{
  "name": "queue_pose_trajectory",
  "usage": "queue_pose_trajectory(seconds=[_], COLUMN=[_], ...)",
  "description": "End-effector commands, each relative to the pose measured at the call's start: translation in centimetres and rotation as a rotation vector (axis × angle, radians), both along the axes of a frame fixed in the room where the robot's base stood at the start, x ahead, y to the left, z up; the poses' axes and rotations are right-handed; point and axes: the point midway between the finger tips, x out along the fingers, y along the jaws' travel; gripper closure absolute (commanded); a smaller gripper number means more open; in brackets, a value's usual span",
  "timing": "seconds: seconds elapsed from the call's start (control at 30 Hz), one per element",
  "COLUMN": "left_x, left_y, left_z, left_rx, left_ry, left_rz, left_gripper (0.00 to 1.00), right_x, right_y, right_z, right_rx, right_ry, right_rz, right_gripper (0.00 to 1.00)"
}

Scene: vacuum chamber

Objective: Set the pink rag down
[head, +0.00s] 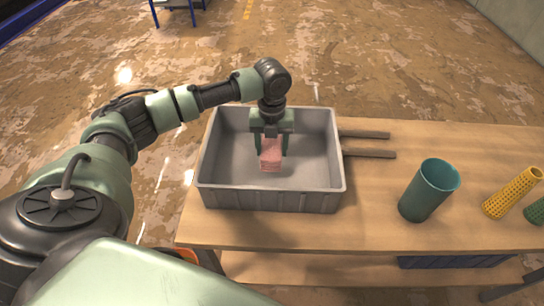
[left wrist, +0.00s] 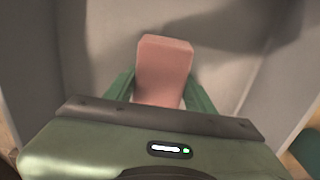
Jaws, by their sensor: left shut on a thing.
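The pink rag (head: 271,158) is a small folded block held between the fingers of my left gripper (head: 271,148). The gripper points down inside the grey bin (head: 270,198) on the wooden table and is shut on the rag. In the left wrist view the rag (left wrist: 163,70) sticks out between the two green fingers (left wrist: 160,92), with the grey bin floor beyond it. I cannot tell whether the rag touches the bin floor. My right gripper is not in view.
The bin looks otherwise empty. Two dark bars (head: 368,154) lie right of it on the table (head: 375,215). Bare table lies between bin and cup.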

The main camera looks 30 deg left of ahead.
Motion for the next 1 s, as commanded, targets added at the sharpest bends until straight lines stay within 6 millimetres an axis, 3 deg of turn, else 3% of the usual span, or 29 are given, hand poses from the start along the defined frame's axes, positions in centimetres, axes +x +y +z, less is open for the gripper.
queue_pose_trajectory(seconds=[0.1,0.37,0.77,0.8,0.83,0.87,1.0], left_x=[0.0,0.0,0.0,0.0,0.0,0.0,0.0], left_y=[0.0,0.0,0.0,0.0,0.0,0.0,0.0], left_z=[-0.9,-4.4,-5.0,-4.9,-4.9,-4.9,-4.9], left_rx=[-0.001,0.0,0.0,0.0,0.0,0.0,0.0], left_ry=[-0.001,0.0,-0.001,-0.001,-0.001,-0.001,-0.001], left_rz=[0.0,0.0,-0.001,-0.001,-0.001,-0.001,-0.001], left_gripper=[0.84,0.84,0.84,0.35,0.27,0.24,0.24], right_x=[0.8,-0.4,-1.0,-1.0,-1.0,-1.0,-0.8], right_y=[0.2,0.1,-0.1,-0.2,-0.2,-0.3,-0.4], right_z=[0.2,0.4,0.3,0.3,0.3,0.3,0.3], right_rx=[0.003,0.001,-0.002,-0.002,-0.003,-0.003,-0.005], right_ry=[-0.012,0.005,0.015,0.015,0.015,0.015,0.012], right_rz=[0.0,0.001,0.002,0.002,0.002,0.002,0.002], right_gripper=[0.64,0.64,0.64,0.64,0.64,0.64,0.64])
